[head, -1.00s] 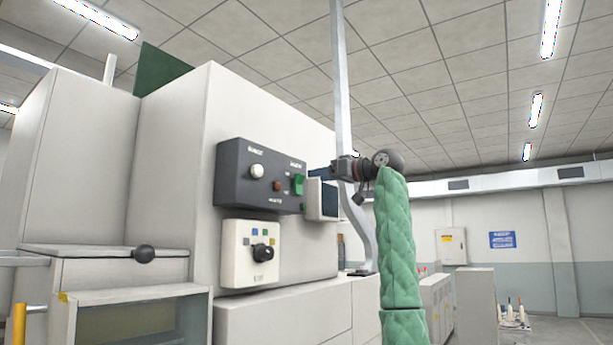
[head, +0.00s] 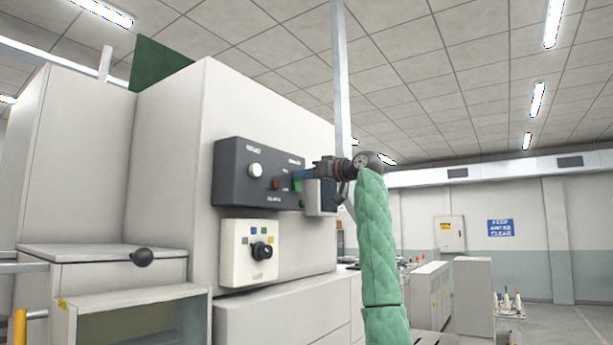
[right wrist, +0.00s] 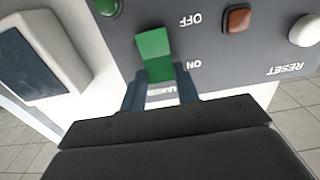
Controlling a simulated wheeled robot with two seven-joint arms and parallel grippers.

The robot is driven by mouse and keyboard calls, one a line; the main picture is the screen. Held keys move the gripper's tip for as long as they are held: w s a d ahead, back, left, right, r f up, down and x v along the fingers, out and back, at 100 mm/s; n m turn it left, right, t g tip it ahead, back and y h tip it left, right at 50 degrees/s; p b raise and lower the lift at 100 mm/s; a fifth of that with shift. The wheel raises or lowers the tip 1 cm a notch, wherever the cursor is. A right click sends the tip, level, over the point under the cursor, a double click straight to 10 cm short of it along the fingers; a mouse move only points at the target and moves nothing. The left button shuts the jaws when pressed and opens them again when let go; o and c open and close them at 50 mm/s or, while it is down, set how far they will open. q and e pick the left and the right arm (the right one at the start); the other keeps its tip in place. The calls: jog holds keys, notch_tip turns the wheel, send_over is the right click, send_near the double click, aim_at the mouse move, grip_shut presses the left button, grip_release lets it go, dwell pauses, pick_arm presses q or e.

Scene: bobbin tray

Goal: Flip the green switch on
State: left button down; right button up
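The green switch (head: 298,186) is on the dark control panel (head: 232,190), mostly hidden behind my right gripper in the head view. My right gripper (head: 291,176) reaches the panel from the right. In the right wrist view its two blue-grey fingers (right wrist: 161,88) are apart, one on each side of the switch's end near the ON label. Contact cannot be told. My left gripper is out of view.
A red-brown button (right wrist: 237,20), a white knob (right wrist: 305,30) and a green button (right wrist: 107,7) are close by. A small screen box (head: 320,197) juts out right of the panel. Below is a white dial panel (head: 235,275). A grey post (head: 341,70) rises behind my right arm.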

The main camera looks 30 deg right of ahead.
jog(key=shift+w+a+r+g+h, duration=0.15)
jog(key=shift+r+g+h, duration=0.2)
jog(key=shift+g, duration=0.5)
jog(key=shift+w+r+g+h, duration=0.15)
jog(key=shift+r+g+h, duration=0.15)
jog(key=shift+g, duration=0.55)
jog(key=o, duration=1)
jog(key=shift+f, duration=0.1)
